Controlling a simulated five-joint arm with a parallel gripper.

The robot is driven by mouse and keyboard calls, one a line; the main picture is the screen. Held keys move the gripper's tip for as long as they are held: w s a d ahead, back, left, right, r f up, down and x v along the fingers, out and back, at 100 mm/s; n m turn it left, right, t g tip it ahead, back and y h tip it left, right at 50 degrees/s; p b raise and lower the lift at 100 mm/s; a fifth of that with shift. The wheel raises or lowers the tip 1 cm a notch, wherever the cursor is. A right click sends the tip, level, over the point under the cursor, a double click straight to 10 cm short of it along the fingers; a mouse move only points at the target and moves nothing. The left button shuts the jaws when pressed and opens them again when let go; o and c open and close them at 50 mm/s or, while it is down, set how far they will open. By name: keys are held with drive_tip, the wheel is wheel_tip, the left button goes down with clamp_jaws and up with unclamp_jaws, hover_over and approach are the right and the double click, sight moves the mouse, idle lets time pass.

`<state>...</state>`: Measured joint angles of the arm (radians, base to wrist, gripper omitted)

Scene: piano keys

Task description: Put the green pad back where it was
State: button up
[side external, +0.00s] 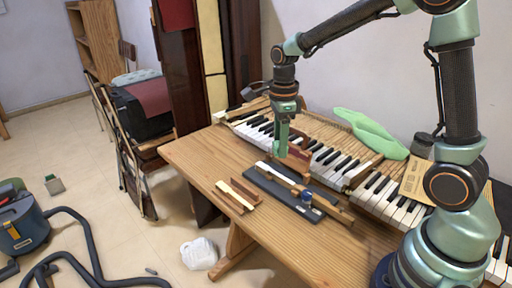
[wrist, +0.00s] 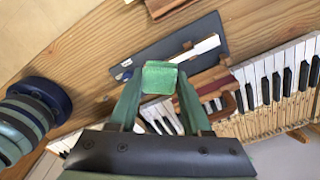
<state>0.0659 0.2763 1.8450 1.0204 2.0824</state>
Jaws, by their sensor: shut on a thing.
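The green pad (wrist: 159,77) is a small, square, textured block in the wrist view, held between my fingertips. My gripper (side external: 282,143) is shut on it, above the table near the piano keys (side external: 325,158). In the side view, the pad is hard to tell apart from my green fingers. In the wrist view, my gripper (wrist: 158,82) hangs over the near edge of a dark blue board (wrist: 165,48). The board also shows in the side view (side external: 288,192), with a wooden key (side external: 300,188) lying across it. A gap under the pad cannot be judged.
Loose wooden key pieces (side external: 236,196) lie at the table's left. A reddish block (side external: 299,154) sits close to my gripper. A light green curved object (side external: 368,131) lies over the piano. The table's front (side external: 290,245) is clear.

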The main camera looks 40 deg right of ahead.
sight(284, 231)
drive_tip(key=s+a+r+n, duration=0.4)
drive_tip(key=s+a+n, duration=0.35)
drive_tip(key=s, duration=0.25)
drive_tip(key=shift+m, duration=0.45)
drive_tip(key=f, duration=1.8)
drive_tip(key=shift+w+a+f, duration=0.15)
drive_tip(key=shift+a+f, duration=0.1)
drive_tip(key=shift+f, duration=0.15)
drive_tip(key=shift+f, duration=0.1)
drive_tip(key=o, duration=1.2)
